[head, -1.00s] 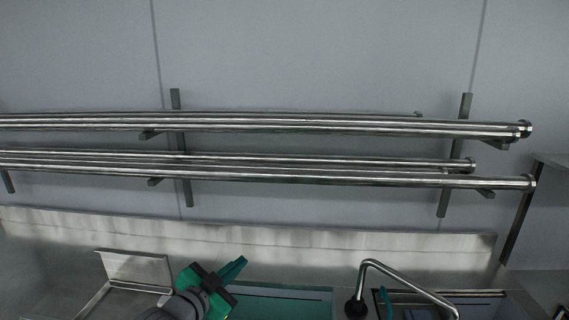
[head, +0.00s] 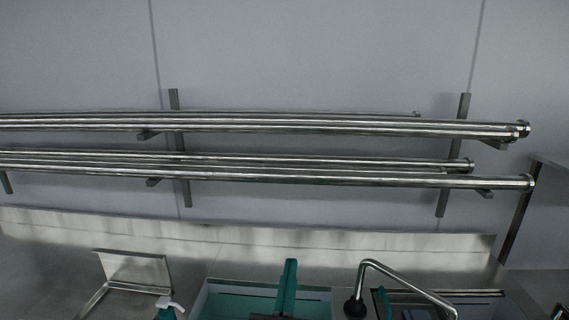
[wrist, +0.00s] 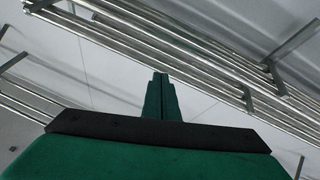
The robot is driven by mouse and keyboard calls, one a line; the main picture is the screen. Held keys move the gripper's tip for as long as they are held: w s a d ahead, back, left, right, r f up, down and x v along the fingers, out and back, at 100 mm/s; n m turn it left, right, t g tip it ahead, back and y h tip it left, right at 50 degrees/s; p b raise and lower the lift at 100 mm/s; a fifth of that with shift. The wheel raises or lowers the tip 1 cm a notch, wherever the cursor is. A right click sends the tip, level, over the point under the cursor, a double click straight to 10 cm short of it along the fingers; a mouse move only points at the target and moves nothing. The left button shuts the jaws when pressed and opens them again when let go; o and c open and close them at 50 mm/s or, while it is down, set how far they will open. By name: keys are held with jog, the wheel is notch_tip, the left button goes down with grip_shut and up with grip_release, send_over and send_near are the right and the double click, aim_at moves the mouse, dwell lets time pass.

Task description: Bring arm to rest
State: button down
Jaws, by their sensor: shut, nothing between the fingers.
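My gripper (head: 290,263) shows at the bottom middle of the head view, its green fingers pointing up over the left sink basin. In the wrist view the two green fingers (wrist: 160,76) lie side by side, shut, with nothing between them. The dark crossbar and green body of the gripper sit below them. The rest of my arm is below the head view's edge.
Steel pipes (head: 300,180) run across wall brackets. A white pump top (head: 168,303) shows near an upright steel plate (head: 135,268).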

jog(key=s+d+f+n+g+y, duration=0.1)
jog(key=s+f+n+g+y, duration=0.15)
jog(key=s+f, duration=0.8)
jog(key=s+d+f+n+g+y, duration=0.2)
jog(key=s+f+n+y, duration=0.15)
jog(key=s+f, duration=0.7)
jog(key=s+a+f+m+g, duration=0.1)
jog(key=s+a+f+m, duration=0.1)
jog(key=s, duration=0.8)
jog(key=s+a+f+m+g+h, duration=0.1)
jog(key=s+f+m, duration=0.3)
jog(key=s, duration=0.7)
notch_tip(320, 180, down, 2)
jog(key=shift+a+f+g+h, duration=0.1)
jog(key=shift+a+g+h, duration=0.2)
jog(key=shift+a+g, duration=0.25)
